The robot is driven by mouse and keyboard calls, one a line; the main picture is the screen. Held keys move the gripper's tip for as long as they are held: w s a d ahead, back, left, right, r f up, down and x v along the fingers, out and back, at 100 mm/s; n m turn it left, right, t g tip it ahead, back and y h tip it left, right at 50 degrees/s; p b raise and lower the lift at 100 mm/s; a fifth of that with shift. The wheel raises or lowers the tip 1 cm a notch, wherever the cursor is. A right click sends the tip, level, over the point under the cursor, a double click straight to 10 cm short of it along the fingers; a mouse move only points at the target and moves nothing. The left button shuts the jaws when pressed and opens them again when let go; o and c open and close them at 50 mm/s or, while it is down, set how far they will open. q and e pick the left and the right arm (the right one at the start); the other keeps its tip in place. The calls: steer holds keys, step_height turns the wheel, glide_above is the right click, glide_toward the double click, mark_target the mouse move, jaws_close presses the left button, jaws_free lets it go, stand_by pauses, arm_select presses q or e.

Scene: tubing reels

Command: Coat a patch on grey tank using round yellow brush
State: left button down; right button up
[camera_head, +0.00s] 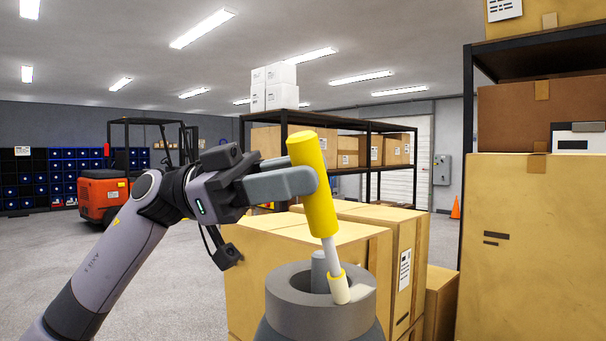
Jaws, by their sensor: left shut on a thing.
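The round yellow brush (317,198) is in my left gripper (300,182), which is shut on its thick yellow handle. The brush tilts slightly, with its handle up and its pale tip down. Its pale bristle end (340,291) is at the top rim of the grey tank (318,317) and appears to touch it, near a light patch on the right of the rim. The tank has a ring-shaped top with a grey post standing in the opening. The tank's lower part is cut off by the picture edge. My right gripper is not in view.
Large cardboard boxes (285,262) stand close behind the tank. A shelf with big boxes (530,240) fills the right side. An orange forklift (100,192) stands at the back left. The floor (185,290) left of the boxes is clear beyond my arm.

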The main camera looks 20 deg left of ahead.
arm_select(q)
steer(key=shift+r, duration=0.5)
steer(key=shift+r+p, duration=0.3)
steer(key=shift+r, duration=2.15)
steer(key=shift+r, duration=0.15)
steer(key=shift+r, duration=1.4)
steer(key=shift+f, duration=0.15)
steer(key=shift+w+f, duration=0.2)
steer(key=shift+f, duration=0.5)
